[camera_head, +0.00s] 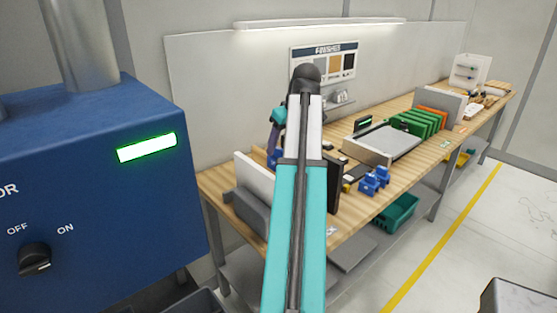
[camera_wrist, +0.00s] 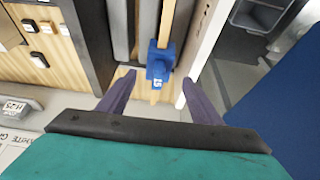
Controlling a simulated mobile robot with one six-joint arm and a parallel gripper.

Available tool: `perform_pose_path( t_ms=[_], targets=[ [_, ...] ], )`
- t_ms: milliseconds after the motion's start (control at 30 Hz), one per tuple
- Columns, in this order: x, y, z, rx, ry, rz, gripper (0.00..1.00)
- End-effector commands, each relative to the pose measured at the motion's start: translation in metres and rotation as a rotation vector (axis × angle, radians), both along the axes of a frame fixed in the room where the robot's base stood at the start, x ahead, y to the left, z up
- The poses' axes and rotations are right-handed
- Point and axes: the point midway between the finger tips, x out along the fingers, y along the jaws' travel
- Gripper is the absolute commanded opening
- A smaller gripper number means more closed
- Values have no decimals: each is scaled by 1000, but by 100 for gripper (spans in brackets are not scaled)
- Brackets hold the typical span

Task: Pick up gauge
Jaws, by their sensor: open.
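My gripper (camera_wrist: 158,79) is open, with its two purple fingers spread and nothing between the tips. A small blue block with a white number label (camera_wrist: 158,68) is ahead of the fingertips, near the middle of the wrist view. It stands on the wooden bench between a grey panel and a white panel, and may be the gauge; no other label confirms this. In the head view my gripper (camera_head: 272,143) points down over the bench, partly hidden by my arm. A bit of blue (camera_head: 271,158) shows just below the fingers.
A white panel (camera_head: 255,178) stands close beside the gripper. Blue blocks (camera_head: 373,181), a grey tray (camera_head: 385,142) and green panels (camera_head: 425,122) lie along the bench (camera_head: 350,215). A blue machine (camera_head: 90,180) stands at left.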

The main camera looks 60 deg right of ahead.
Motion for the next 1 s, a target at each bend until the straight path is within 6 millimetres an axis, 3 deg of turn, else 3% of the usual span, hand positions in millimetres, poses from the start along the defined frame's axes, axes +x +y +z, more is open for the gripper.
perform_pose_path(
  t_ms=[533, 1000],
  targets=[
    [3, -1, -5, 1, 1, 1, 59],
    [16, -7, -39, 2, 1, 2, 59]
  ],
)
